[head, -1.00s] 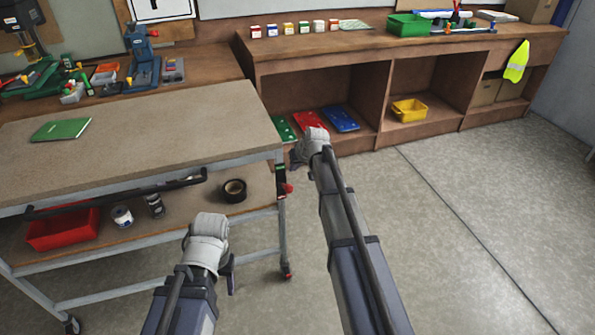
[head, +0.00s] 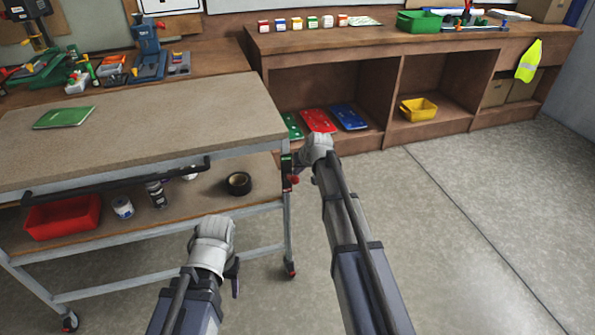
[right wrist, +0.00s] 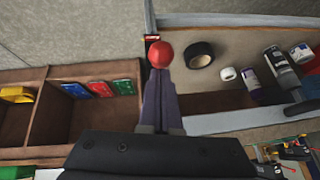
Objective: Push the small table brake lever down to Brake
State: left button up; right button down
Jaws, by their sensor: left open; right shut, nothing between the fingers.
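The small table (head: 150,130) stands at the left in the head view. Its brake lever ends in a red ball knob (head: 294,179) on the right front leg, below a small green label (head: 285,160). The knob shows large in the right wrist view (right wrist: 160,54). My right gripper (right wrist: 159,75) is shut and empty, its fingertips right at the knob; whether they touch it I cannot tell. In the head view my right gripper (head: 300,163) is partly hidden by its own wrist. My left gripper (head: 236,280) is open and empty, low in front of the table.
The lower shelf holds a red bin (head: 62,217), black tape (head: 239,183) and several cans. A dark handle bar (head: 120,184) runs along the table's front edge. A wooden bench (head: 400,40) stands behind. The floor (head: 480,220) at the right is clear.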

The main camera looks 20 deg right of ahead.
jog(key=s+f+t+b, duration=0.2)
jog(key=f+t+b, duration=0.2)
jog(key=f+b, duration=0.5)
jog(key=s+f+t+b, duration=0.2)
jog(key=f+b, duration=0.7)
jog(key=b, duration=1.3)
jog(key=shift+f+n+t+y, duration=0.15)
jog(key=shift+n+t+y, duration=0.2)
jog(key=shift+t, duration=0.85)
